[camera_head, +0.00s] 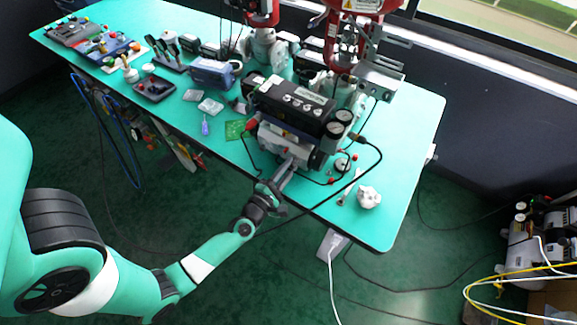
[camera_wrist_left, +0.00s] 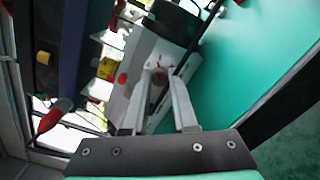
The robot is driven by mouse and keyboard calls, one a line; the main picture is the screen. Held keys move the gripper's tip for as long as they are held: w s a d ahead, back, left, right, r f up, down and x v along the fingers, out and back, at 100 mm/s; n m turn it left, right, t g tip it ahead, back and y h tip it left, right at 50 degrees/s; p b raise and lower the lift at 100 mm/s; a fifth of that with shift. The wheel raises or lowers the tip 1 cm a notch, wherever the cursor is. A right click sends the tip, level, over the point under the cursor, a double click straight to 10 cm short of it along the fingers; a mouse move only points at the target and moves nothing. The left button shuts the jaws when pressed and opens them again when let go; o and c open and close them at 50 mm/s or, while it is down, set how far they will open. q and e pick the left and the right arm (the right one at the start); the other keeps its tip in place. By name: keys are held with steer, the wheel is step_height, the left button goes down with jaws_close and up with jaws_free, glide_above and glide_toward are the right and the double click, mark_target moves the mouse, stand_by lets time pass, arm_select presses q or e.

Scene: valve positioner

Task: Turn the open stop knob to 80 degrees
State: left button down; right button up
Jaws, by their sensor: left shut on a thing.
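The valve positioner (camera_head: 290,106) is a dark box with round gauges, standing on the teal table. Its front holds a pale panel (camera_wrist_left: 128,94) with red marks. In the left wrist view, a small grey knob (camera_wrist_left: 159,78) stands out from this panel. My left gripper (camera_head: 290,163) reaches the front of the positioner from below. In the left wrist view, my left gripper (camera_wrist_left: 160,76) has its two fingertips on opposite sides of the knob and is shut on it. The fingertips partly cover the knob, and I cannot read its angle. My right gripper is out of view.
A black cable (camera_head: 379,153) loops around the positioner's right side. A white fitting (camera_head: 368,197) lies near the table's right front edge. The table's right end is mostly clear.

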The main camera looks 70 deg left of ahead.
arm_select(q)
steer(key=m+p, duration=0.1)
steer(key=m, duration=0.2)
steer(key=shift+r+m, duration=0.1)
steer(key=shift+m, duration=0.3)
steer(key=m+p, duration=0.1)
steer(key=m, duration=0.3)
steer(key=shift+p, duration=0.3)
steer(key=m+p, duration=0.1)
steer(key=m, duration=0.4)
steer(key=shift+p, duration=0.35)
steer(key=m+p, duration=0.1)
steer(key=m, duration=0.3)
steer(key=c, duration=0.7)
jaws_free()
